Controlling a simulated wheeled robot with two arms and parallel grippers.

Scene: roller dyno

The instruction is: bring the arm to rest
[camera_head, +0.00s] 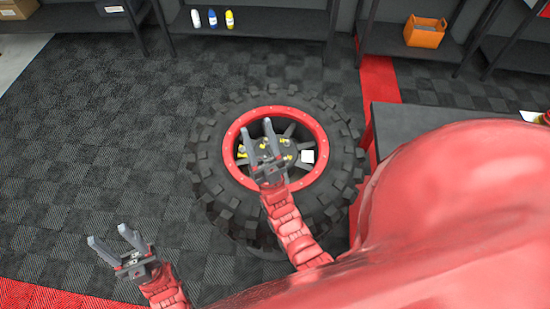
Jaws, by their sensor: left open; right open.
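My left gripper (113,243) is open and empty, above the dark checkered floor at the lower left. My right gripper (257,130) is open, with its fingers over the hub of a big black tyre (210,180) that has a red rim ring (327,132). My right forearm crosses the near side of the tyre. Nothing shows between the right fingers except the wheel behind them. Whether they touch the hub I cannot tell.
A dark bench (415,115) stands right of the tyre, partly hidden by my red body. Shelves along the back hold several bottles (212,18) and an orange bin (425,35). The checkered floor (110,130) left of the tyre is clear.

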